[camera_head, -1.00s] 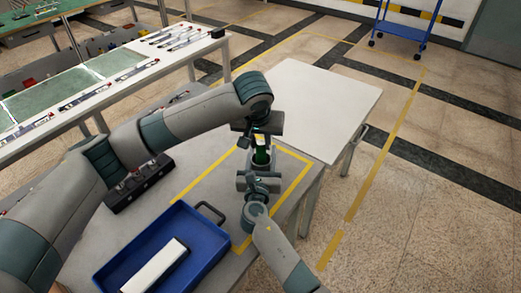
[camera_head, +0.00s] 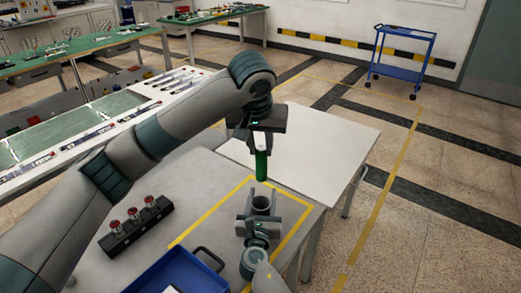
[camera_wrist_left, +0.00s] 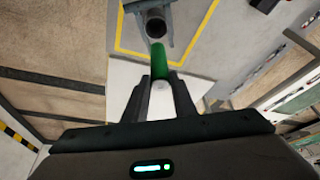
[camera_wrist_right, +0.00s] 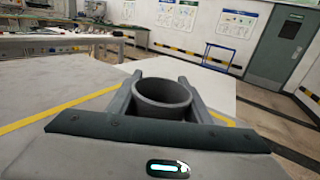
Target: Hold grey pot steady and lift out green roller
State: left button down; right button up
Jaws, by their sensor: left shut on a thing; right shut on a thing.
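The green roller (camera_head: 261,166) hangs upright from my left gripper (camera_head: 262,146), clear above the pot in the head view. In the left wrist view the roller (camera_wrist_left: 158,58) sits with its pale end between the fingers of my left gripper (camera_wrist_left: 160,88), which is shut on it. The grey pot (camera_head: 262,203) stands upright inside the yellow outline on the grey table. My right gripper (camera_head: 260,218) is shut on the pot from the near side. In the right wrist view the pot (camera_wrist_right: 162,97) shows an open, empty-looking mouth between the fingers.
A blue tray (camera_head: 180,274) with a dark handle lies on the near table. A black block with several red-topped pieces (camera_head: 134,227) stands at the left. A white table (camera_head: 330,145) adjoins behind. Floor to the right is clear.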

jog(key=o, duration=1.1)
jog(key=shift+s, duration=0.15)
jog(key=s, duration=0.7)
jog(key=s+a, duration=0.1)
jog(key=s, duration=0.3)
jog(key=shift+s, duration=0.35)
